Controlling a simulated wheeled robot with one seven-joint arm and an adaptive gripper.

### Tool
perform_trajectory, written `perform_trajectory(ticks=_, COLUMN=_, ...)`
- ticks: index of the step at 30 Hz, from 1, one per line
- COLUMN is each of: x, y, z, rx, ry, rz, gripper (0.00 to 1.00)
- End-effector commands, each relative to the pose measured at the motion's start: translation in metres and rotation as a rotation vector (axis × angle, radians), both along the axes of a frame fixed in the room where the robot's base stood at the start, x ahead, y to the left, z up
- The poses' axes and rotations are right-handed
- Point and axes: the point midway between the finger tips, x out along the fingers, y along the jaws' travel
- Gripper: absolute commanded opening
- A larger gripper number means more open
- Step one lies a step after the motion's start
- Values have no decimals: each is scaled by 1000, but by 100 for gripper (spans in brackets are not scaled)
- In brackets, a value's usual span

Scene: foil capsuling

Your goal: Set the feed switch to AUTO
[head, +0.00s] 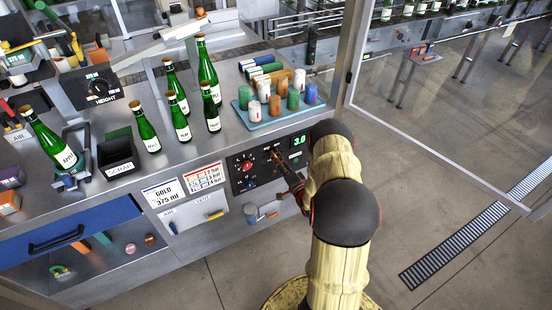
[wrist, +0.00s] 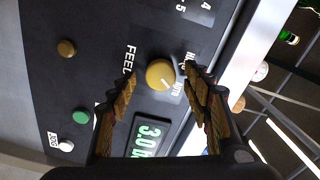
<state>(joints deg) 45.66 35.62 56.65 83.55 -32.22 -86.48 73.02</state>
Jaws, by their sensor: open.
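The feed switch is a round yellow knob (wrist: 160,75) on the dark control panel (wrist: 85,25), beside the word FEED in the wrist view. A pale pointer line on it slants toward the lower right. Two labels stand beside the knob, one reading like AUTO; the other is partly hidden by a finger. My gripper (wrist: 159,73) is open, with one finger on each side of the knob. I see gaps between the fingers and the knob; depth is hard to judge. In the head view my gripper (head: 278,157) is at the panel and hides the knob.
A green 3.0 display (head: 298,141) and a red knob (head: 247,165) are on the same panel. A green button (wrist: 81,117), a brown button (wrist: 67,48) and a white JOG button (wrist: 66,145) are nearby. A blue tray (head: 257,121) of capsules and several bottles stand above.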

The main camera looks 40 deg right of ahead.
Motion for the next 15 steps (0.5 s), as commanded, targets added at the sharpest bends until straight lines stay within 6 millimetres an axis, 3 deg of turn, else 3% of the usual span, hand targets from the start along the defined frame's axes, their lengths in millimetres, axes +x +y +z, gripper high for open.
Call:
perform_trajectory(ticks=9, x=-63, y=14, z=-1, rx=4, ry=2, rz=-4, gripper=50)
perform_trajectory(ticks=15, x=-91, y=21, z=-1, rx=2, ry=1, rz=-2, gripper=50)
